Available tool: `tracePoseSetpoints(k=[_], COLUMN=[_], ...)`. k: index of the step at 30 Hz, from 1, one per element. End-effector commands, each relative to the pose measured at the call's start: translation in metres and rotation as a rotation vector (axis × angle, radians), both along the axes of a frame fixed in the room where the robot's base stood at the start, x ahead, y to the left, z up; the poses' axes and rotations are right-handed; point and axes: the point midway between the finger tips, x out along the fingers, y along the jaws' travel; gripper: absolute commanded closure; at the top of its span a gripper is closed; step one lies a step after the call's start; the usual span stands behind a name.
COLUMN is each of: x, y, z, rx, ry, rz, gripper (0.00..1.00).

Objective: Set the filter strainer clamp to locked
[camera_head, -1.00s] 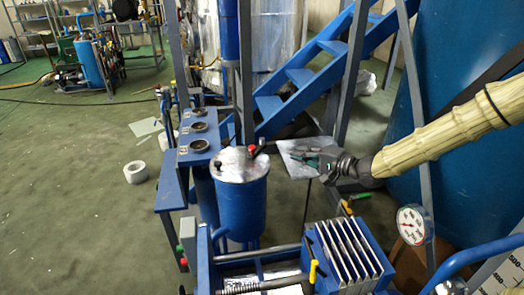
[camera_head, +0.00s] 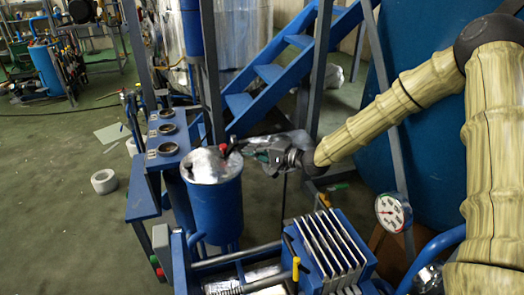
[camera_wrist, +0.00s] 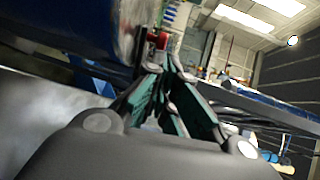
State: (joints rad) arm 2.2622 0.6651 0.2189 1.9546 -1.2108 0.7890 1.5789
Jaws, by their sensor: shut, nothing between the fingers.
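The filter strainer is a blue cylinder (camera_head: 214,208) with a shiny metal lid (camera_head: 207,168), standing upright left of centre in the head view. A red-tipped clamp handle (camera_head: 223,149) stands at the right rear of the lid. It also shows in the wrist view as a red piece (camera_wrist: 158,40) just beyond the fingertips. My gripper (camera_head: 242,147) points left at the handle, close beside it. In the wrist view my gripper (camera_wrist: 162,62) has its dark green fingers shut together with nothing between them. I cannot tell whether the fingertips touch the handle.
A blue stand with round ports (camera_head: 167,129) is left of the strainer. A finned plate block (camera_head: 330,248) and pressure gauge (camera_head: 393,212) stand at front right. Blue stairs (camera_head: 272,73) and grey posts rise behind. A white roll (camera_head: 104,181) lies on open floor.

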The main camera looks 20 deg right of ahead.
Motion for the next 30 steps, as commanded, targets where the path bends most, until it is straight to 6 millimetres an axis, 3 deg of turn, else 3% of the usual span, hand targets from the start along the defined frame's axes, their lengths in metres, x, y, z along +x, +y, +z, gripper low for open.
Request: tracePoseSetpoints(k=[13, 30], x=[0.044, 0.051], y=[0.039, 0.046], z=[-0.008, -0.011], rx=[-0.001, 0.0], ry=[0.0, 0.0], rz=[0.0, 0.0], gripper=[1.0, 1.0])
